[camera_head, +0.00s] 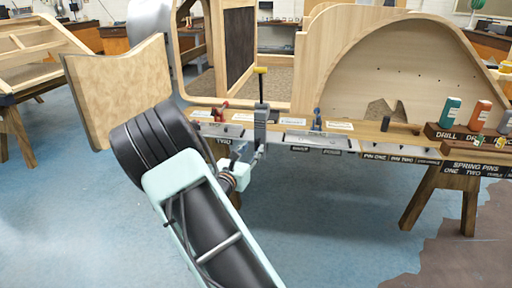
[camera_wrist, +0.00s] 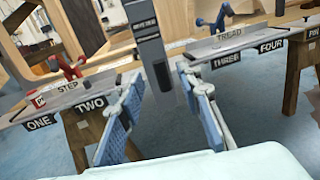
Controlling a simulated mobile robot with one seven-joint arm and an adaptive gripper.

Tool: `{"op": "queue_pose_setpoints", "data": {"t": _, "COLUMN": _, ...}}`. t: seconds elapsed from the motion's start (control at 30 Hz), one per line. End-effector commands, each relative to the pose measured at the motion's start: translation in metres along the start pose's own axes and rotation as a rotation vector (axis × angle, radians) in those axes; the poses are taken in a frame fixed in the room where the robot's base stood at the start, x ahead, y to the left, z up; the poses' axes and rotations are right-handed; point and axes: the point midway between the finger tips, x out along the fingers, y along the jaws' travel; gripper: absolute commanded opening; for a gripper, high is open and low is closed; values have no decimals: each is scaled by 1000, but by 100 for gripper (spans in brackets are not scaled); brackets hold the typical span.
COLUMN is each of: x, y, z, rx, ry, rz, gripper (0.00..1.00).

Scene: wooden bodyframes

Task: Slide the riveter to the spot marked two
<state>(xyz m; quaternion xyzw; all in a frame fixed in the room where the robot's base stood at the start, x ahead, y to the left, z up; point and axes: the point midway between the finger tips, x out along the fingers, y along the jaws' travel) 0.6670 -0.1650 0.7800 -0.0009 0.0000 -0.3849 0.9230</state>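The riveter (camera_head: 261,119) is a tall grey tool with a yellow top, standing upright at the front rail of the bench. In the wrist view its dark grey body (camera_wrist: 151,45) stands between the TWO sign (camera_wrist: 91,104) and the THREE sign (camera_wrist: 227,58). The TWO sign also shows in the head view (camera_head: 222,140), left of the riveter. My gripper (camera_head: 246,160) is at the riveter's lower part. In the wrist view my gripper (camera_wrist: 161,78) has its blue-grey fingers spread on either side of the riveter, with gaps visible. Contact is not visible.
A red clamp (camera_wrist: 68,68) is on the left plate and a blue clamp (camera_wrist: 214,27) on the right plate. A wooden frame panel (camera_head: 390,60) stands behind the rail. Bottles (camera_head: 450,112) stand at the right.

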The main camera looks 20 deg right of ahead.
Motion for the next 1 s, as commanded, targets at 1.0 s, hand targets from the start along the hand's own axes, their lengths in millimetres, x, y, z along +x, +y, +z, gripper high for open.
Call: {"op": "queue_pose_setpoints", "data": {"t": 1.0, "x": 50, "y": 0, "z": 0, "rx": 1, "ry": 1, "rz": 0, "gripper": 0}}
